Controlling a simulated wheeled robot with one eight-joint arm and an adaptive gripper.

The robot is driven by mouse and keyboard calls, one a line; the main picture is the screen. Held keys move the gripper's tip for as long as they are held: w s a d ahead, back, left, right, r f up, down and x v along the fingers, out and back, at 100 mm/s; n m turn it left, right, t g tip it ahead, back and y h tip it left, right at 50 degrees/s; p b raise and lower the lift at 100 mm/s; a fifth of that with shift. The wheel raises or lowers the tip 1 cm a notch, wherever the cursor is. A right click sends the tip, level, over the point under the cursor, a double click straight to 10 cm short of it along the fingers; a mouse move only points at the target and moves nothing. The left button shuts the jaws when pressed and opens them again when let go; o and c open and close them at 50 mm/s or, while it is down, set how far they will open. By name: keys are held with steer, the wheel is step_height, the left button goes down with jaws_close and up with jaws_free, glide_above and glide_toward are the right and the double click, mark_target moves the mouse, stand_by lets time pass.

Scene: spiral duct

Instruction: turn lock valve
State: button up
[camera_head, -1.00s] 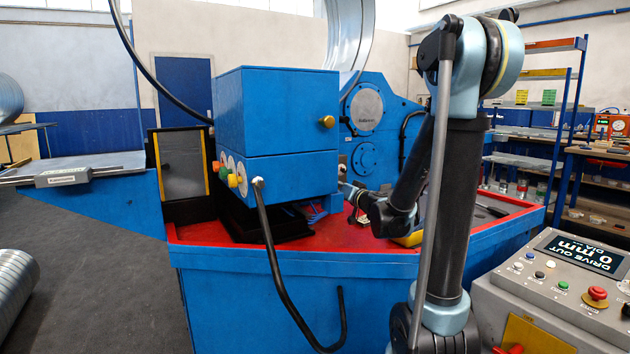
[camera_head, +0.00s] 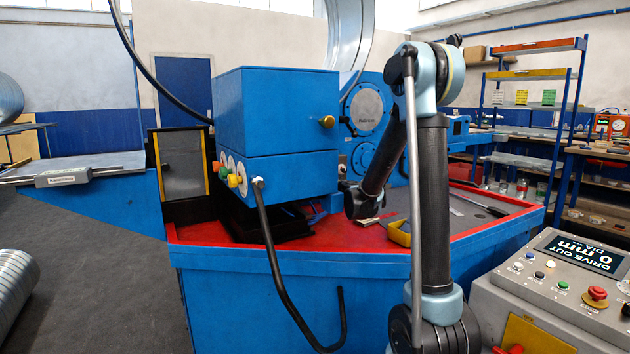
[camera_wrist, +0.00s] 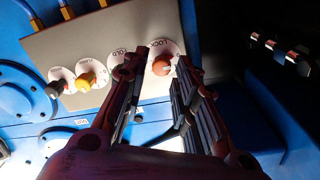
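In the wrist view, a grey panel (camera_wrist: 90,40) carries a row of round valve knobs on white dials. The lock valve is an orange-red knob (camera_wrist: 161,66) on a dial marked LOCK. My gripper (camera_wrist: 157,62) is open, with one finger to each side of this knob in the picture. I cannot tell whether either finger touches it. The left finger partly covers the neighbouring dial marked HOLD (camera_wrist: 118,55). In the head view, my gripper is hidden behind the blue cabinet and my arm.
A yellow knob (camera_wrist: 87,79) and a dark knob (camera_wrist: 56,88) sit further left on the panel. Several dark cylindrical parts with shiny ends (camera_wrist: 275,47) are at right. The blue cabinet (camera_head: 275,110) stands on the red-topped machine bed (camera_head: 350,238); a grey control console (camera_head: 560,285) is at front right.

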steer(key=shift+x, duration=1.55)
jaws_close()
steer(key=shift+d+m, duration=0.1)
steer(key=shift+m, duration=0.2)
steer(key=shift+m+g, duration=0.4)
steer(key=shift+m, duration=8)
